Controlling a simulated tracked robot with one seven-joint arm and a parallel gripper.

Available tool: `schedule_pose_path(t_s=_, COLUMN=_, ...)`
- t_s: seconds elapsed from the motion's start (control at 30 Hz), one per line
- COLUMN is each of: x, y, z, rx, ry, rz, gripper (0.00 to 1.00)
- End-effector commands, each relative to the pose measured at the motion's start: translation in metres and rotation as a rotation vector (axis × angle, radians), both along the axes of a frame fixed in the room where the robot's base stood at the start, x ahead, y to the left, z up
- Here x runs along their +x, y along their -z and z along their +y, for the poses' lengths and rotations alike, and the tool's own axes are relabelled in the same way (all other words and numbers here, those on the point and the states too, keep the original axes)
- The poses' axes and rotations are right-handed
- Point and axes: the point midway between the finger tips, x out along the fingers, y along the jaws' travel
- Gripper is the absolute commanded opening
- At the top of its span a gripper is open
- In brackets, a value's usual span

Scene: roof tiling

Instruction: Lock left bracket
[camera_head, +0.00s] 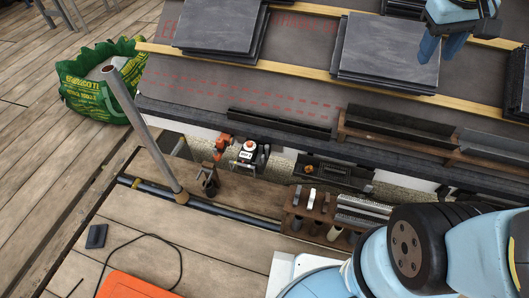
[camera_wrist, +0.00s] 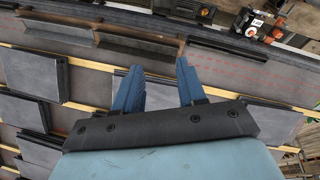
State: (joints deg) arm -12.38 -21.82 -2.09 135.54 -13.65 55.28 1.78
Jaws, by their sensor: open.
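My gripper (camera_head: 441,48) is open and empty above the slates at the upper right of the head view. Its two blue fingers (camera_wrist: 157,75) stand apart in the wrist view. Along the roof's lower edge lie a short dark angle strip (camera_head: 279,123) and a brown-ended dark trough (camera_head: 400,127). In the wrist view the strip (camera_wrist: 235,50) and trough (camera_wrist: 138,46) lie beyond the fingers, clear of them. I cannot tell for certain which part is the left bracket, nor see any lock state.
Slate stacks (camera_head: 218,30) lie on wooden battens (camera_head: 290,67). An orange and white device (camera_head: 247,152) stands below the roof edge. A metal post (camera_head: 142,130) rises at left beside a green bag (camera_head: 98,85). A tool rack (camera_head: 309,215) stands on the planks.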

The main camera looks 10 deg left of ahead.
Motion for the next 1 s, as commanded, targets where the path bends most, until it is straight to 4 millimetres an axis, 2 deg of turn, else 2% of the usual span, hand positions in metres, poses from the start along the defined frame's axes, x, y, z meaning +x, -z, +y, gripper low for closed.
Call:
schedule_pose_path(t_s=0.1, x=0.025, y=0.016, z=0.012, rx=-0.072, ry=-0.066, rz=0.067, gripper=0.40)
schedule_pose_path(t_s=0.5, x=0.097, y=0.077, z=0.060, rx=-0.337, ry=-0.283, rz=0.240, gripper=0.40)
schedule_pose_path(t_s=0.77, x=0.136, y=0.129, z=0.103, rx=-0.530, ry=-0.437, rz=0.323, gripper=0.40)
schedule_pose_path(t_s=1.0, x=0.162, y=0.184, z=0.149, rx=-0.721, ry=-0.583, rz=0.374, gripper=0.40)
